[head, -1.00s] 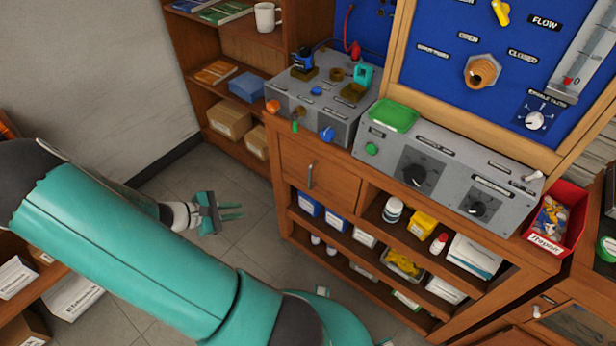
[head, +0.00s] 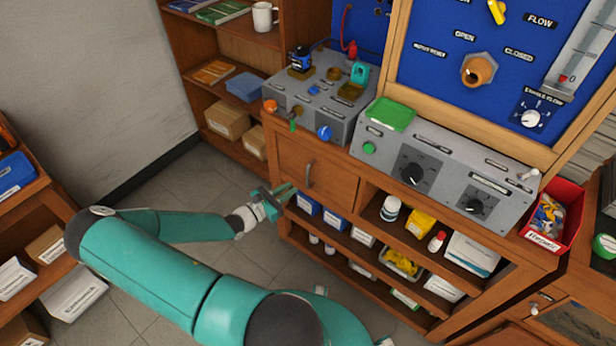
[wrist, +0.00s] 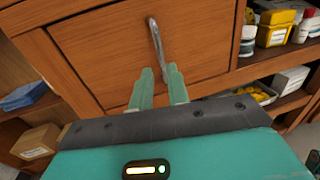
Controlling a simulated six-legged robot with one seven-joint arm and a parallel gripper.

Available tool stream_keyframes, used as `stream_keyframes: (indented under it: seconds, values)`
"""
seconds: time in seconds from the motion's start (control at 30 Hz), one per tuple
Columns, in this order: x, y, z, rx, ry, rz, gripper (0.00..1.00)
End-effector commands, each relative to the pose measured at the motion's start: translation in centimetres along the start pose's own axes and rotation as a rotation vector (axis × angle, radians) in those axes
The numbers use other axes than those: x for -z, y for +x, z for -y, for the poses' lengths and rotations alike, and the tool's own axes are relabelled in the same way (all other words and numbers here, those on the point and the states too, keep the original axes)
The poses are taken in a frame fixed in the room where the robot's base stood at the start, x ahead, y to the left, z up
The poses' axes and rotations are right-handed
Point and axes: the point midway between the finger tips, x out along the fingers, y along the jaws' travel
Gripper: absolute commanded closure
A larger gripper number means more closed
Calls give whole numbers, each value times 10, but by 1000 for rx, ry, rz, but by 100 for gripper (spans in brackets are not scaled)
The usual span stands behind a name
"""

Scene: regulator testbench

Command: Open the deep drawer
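The wooden drawer (head: 325,185) is closed, at the left end of the bench below the grey test box. Its upright metal handle (head: 309,174) stands on the front; in the wrist view the handle (wrist: 157,48) lies just beyond my fingertips. My gripper (head: 289,191) is in front of the drawer's lower left part. In the wrist view my gripper's teal fingers (wrist: 160,74) point at the drawer front (wrist: 105,50), with a gap between them and nothing held. Whether the fingertips touch the drawer front is unclear.
Open shelves (head: 370,235) with bottles and boxes lie right of and below the drawer. The test box (head: 325,105) and control panel (head: 445,160) stand on the bench. A red tray (head: 553,222) is at right. The floor (head: 180,185) before the drawer is clear.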

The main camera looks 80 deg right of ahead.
Motion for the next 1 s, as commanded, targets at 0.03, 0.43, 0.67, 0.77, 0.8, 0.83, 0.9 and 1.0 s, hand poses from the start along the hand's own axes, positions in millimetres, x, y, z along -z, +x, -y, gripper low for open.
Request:
stream_keyframes:
  seconds: [0.03, 0.43, 0.67, 0.77, 0.8, 0.83, 0.9, 1.0]
  values:
    - [0, 11, 1, 3, -3, 1, 83]
    - [0, 80, 1, 2, 0, 0, 83]
    - [0, 90, 0, 0, -1, -2, 83]
    - [0, 90, 0, 0, 0, -2, 83]
    - [0, 90, 0, 0, 0, -1, 83]
    - [0, 90, 0, 0, 0, -1, 83]
    - [0, 90, 0, 0, 0, -1, 95]
    - [0, 90, 0, 0, 0, -1, 100]
